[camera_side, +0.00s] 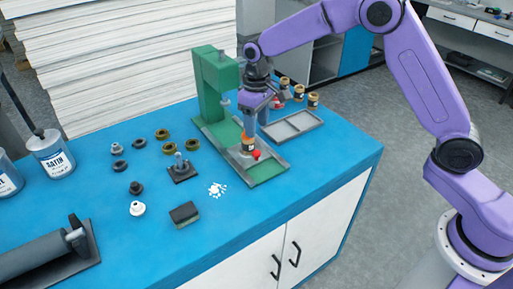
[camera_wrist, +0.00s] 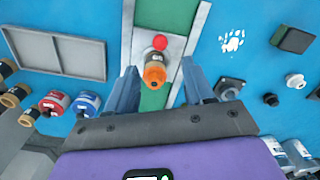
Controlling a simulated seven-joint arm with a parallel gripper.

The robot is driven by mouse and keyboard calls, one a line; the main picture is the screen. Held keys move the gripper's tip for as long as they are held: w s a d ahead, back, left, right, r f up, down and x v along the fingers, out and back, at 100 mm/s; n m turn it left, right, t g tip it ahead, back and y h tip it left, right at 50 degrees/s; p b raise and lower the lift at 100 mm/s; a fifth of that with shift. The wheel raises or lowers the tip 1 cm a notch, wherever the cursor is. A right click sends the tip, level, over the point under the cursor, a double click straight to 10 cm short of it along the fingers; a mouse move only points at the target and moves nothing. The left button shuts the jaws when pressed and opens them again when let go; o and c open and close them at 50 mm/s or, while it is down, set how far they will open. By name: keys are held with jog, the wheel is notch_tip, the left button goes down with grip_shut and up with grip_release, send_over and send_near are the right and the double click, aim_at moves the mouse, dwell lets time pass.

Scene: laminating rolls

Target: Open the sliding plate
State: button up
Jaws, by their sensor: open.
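The sliding plate (camera_side: 243,160) is a grey slab with a red knob (camera_side: 256,155), lying on the green base of the green press (camera_side: 210,85). In the wrist view the plate (camera_wrist: 178,46) and the red knob (camera_wrist: 160,42) show just beyond my fingertips. An orange-capped small jar (camera_side: 248,146) stands on the plate behind the knob; it also shows in the wrist view (camera_wrist: 155,72). My gripper (camera_side: 250,130) points down over the jar. In the wrist view my gripper (camera_wrist: 158,68) is open, with one finger on each side of the jar and visible gaps.
A shallow grey tray (camera_side: 293,125) lies right of the press, with several small jars (camera_side: 313,101) behind it. The blue tabletop in front is mostly clear.

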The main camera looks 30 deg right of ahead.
aim_at(256, 152)
notch_tip(256, 152, down, 9)
jog(key=shift+f, duration=0.1)
dwell(0.3)
